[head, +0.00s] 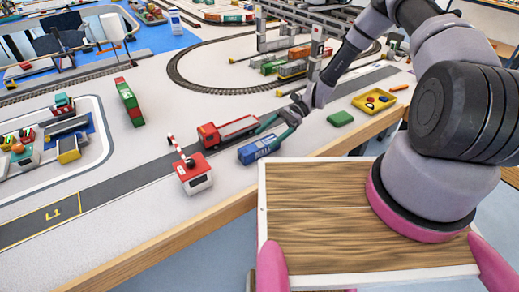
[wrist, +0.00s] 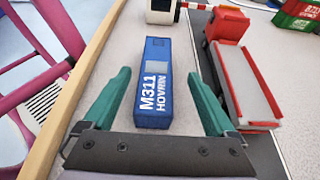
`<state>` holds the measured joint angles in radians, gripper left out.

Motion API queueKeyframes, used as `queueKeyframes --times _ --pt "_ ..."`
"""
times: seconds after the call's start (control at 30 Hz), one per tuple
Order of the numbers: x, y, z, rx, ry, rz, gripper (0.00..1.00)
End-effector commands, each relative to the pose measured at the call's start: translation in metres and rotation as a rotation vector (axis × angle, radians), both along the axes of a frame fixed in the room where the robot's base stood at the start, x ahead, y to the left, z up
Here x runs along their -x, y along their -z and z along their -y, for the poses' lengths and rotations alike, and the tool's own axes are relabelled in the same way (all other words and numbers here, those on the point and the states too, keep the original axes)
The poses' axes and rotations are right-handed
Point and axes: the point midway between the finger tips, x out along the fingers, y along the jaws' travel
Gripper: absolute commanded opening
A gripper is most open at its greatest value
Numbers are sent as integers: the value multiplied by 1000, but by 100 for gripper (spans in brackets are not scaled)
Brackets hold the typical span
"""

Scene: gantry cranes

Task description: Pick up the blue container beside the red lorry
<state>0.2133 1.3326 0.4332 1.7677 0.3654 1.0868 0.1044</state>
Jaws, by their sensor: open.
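The blue container (head: 258,149) lies on the white tabletop just in front of the red lorry (head: 226,131). In the wrist view the blue container (wrist: 153,84) has white lettering, "M311" and "HOVRIN", and lies lengthwise between the two teal fingers. The red lorry (wrist: 241,72), with an empty grey bed, stands to its right on the grey road. My gripper (head: 283,129) is over the container's right end in the head view. In the wrist view my gripper (wrist: 160,88) is open, with a finger on each side and a visible gap to the container.
A red and white hut with a barrier (head: 195,175) stands left of the container. The table's wooden edge (head: 172,237) runs close by. A green block (head: 340,118) and a yellow tray (head: 374,100) lie to the right. Red and green containers (head: 129,101) stand farther left.

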Motion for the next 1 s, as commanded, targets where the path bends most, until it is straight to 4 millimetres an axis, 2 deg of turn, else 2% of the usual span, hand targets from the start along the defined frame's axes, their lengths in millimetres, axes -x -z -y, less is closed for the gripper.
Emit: queueKeyframes --times 0.13,0.3,0.6,0.67,0.7,0.83,0.87,1.0 --pt "16 8 -15 -1 -3 -5 91" --pt "27 16 -31 -2 -1 -3 91" --pt "29 18 -34 0 -1 0 91" --pt "29 18 -34 0 -1 0 68" --pt "29 18 -34 0 -1 0 53" --pt "29 18 -34 0 -1 0 3" --pt "29 18 -34 0 -1 0 0" --pt "29 18 -34 -1 -1 -1 0"
